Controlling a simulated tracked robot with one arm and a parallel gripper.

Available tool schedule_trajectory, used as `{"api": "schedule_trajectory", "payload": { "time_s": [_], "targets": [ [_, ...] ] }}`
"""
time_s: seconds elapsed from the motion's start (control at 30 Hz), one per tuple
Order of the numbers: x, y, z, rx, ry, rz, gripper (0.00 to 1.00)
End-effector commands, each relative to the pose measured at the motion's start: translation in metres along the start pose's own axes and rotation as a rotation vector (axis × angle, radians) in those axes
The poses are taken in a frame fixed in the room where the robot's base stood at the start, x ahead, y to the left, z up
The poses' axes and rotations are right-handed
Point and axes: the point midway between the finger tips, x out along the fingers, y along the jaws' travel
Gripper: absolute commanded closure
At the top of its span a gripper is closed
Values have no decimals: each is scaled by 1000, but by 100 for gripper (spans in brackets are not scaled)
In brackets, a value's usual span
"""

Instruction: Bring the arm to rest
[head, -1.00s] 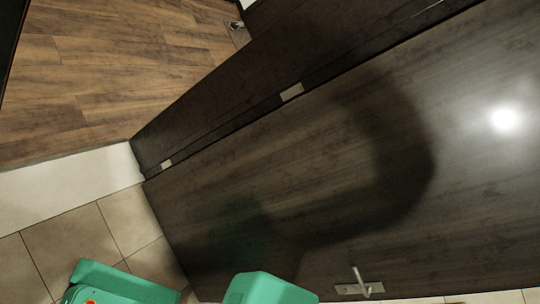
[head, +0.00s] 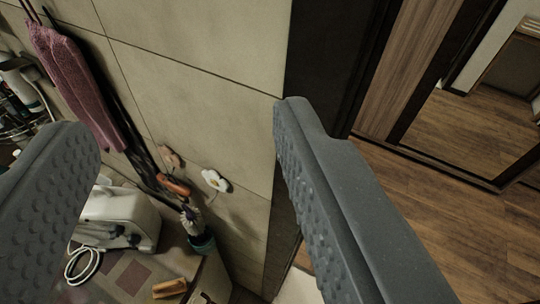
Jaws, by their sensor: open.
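My gripper (head: 190,135) is in the head view, with one grey, studded finger at the left edge and the other right of the middle. The two fingers are wide apart and nothing is held between them. Behind the gap are a beige tiled wall (head: 200,70) and a counter top. The rest of my arm is not in view.
A pink towel (head: 72,85) hangs at the upper left. A white appliance (head: 117,218) with a cord and a small brown block (head: 170,288) stand on the counter at lower left. A doorway opens right onto a wooden floor (head: 450,205).

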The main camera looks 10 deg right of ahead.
Motion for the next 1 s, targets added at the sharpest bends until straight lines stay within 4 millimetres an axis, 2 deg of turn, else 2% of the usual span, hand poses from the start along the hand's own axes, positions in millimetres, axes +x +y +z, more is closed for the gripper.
{"api": "schedule_trajectory", "payload": {
  "time_s": [0.27,0.47,0.73,0.83,1.0],
  "targets": [
    [2,-1,7,2,-1,-1,46],
    [10,-1,40,2,-1,-1,46],
    [23,-2,97,2,-1,-1,46],
    [26,-2,108,2,-1,-1,46],
    [26,-2,110,2,-1,-1,46]
  ]
}}
